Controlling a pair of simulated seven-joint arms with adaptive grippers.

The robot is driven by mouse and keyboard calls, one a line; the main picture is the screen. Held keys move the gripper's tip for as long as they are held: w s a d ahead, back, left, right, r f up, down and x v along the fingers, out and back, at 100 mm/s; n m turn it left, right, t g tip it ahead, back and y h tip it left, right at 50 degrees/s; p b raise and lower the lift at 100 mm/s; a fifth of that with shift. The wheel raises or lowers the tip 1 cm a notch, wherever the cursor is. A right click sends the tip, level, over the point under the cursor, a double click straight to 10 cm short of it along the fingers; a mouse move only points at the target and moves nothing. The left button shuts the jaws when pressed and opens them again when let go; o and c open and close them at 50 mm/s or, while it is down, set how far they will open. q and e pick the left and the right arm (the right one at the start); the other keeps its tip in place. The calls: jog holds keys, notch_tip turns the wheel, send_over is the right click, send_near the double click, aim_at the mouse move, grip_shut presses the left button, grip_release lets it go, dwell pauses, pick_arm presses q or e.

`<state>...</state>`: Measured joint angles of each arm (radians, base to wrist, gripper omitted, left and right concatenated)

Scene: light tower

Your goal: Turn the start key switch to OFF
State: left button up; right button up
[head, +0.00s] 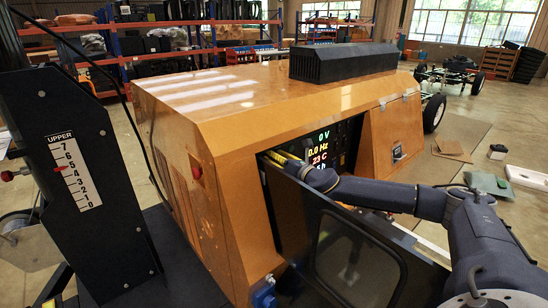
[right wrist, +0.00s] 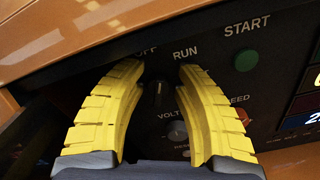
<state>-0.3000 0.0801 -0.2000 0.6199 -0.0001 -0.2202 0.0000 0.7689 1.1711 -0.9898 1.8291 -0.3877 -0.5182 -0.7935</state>
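The start key switch (right wrist: 158,92) is a small dark knob on the black control panel, below the partly hidden OFF label and the RUN label in the right wrist view. I cannot tell exactly which mark it points to. My right gripper (right wrist: 157,82) has yellow fingers spread apart, one to each side of the switch in that view. Nothing is gripped, and contact cannot be made out. In the head view, one yellow finger of the right gripper (head: 282,158) shows at the panel opening, where the switch itself is hidden. My left gripper is not in view.
A green button (right wrist: 247,61) sits under START, and a grey dial (right wrist: 177,132) is below the switch. Lit readouts (head: 318,148) are beside the gripper. The orange housing (head: 230,130) surrounds the opening; a dark windowed door (head: 350,258) stands open in front.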

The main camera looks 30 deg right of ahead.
jog(key=shift+c, duration=0.2)
grip_shut()
jog(key=shift+a+r+n, duration=0.1)
jog(key=shift+a+n, duration=0.05)
jog(key=shift+n, duration=1.1)
jog(key=shift+a+n, duration=0.1)
jog(key=shift+n, duration=1.15)
jog(key=shift+o, duration=0.2)
grip_release()
